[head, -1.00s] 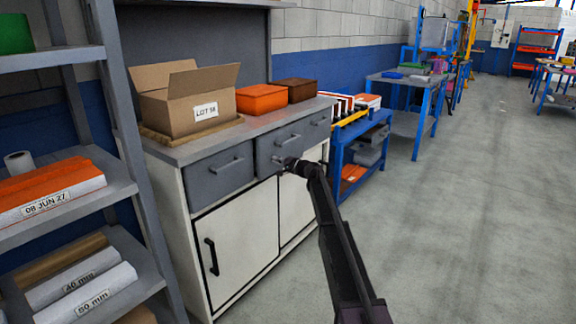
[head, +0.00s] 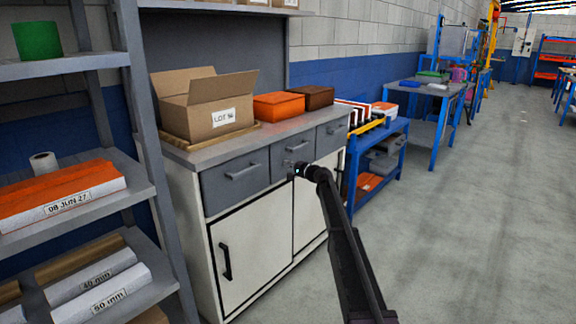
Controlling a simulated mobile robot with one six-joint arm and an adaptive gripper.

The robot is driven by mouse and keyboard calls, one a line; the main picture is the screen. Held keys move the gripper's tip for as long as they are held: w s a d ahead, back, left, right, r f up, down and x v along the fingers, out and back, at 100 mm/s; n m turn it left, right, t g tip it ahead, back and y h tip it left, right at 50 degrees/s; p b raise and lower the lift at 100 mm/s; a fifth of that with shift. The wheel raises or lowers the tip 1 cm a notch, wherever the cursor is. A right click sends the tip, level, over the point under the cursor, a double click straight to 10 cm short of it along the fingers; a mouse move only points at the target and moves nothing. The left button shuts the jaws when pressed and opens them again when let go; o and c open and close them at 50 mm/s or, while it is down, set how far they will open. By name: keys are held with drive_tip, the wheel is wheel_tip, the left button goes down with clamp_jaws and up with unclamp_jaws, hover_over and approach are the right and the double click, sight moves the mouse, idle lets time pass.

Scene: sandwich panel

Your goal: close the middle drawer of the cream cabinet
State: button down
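The cream cabinet (head: 257,236) stands left of centre in the head view, with a row of grey drawers under its top. The middle drawer (head: 278,174) looks flush or nearly flush with the left drawer (head: 222,191); a small gap cannot be ruled out. My gripper (head: 297,170) is at the middle drawer's front, by its handle, and hides part of the face. Contact cannot be made out. The fingers are too small and dark to tell open from shut.
An open cardboard box (head: 210,120), an orange bin (head: 278,106) and a brown bin (head: 319,97) stand on the cabinet top. A grey shelf rack (head: 150,140) is close on the left. A blue cart (head: 377,165) stands beyond the cabinet. The floor at right is clear.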

drive_tip(key=v, duration=1.4)
drive_tip(key=shift+s, duration=0.1)
drive_tip(key=s+a+f+n+g+h, duration=0.2)
drive_tip(key=s+f+g, duration=0.15)
drive_tip(key=s, duration=0.65)
drive_tip(key=s+a+f+n+g+h, duration=0.1)
drive_tip(key=s+f+n+g+h, duration=0.1)
drive_tip(key=s+f, duration=0.5)
drive_tip(key=s+a+f+n+g+h, duration=0.2)
drive_tip(key=s+f+n+g, duration=0.1)
drive_tip(key=s, duration=0.9)
drive_tip(key=s+d+f+g+h, duration=0.1)
drive_tip(key=s+d+h, duration=0.15)
drive_tip(key=s, duration=0.55)
drive_tip(key=s+d+f+n+g+h+p, duration=0.1)
drive_tip(key=s+d+f+h, duration=0.15)
drive_tip(key=s, duration=0.55)
drive_tip(key=s+d+f+g+h, duration=0.1)
drive_tip(key=s+d+g+h, duration=0.15)
drive_tip(key=s, duration=0.55)
wheel_tip(320, 180, up, 34)
drive_tip(key=t+p, duration=0.1)
drive_tip(key=p, duration=3.2)
drive_tip(key=shift+d+p, duration=0.35)
drive_tip(key=shift+d, duration=0.05)
drive_tip(key=shift+w, duration=0.1)
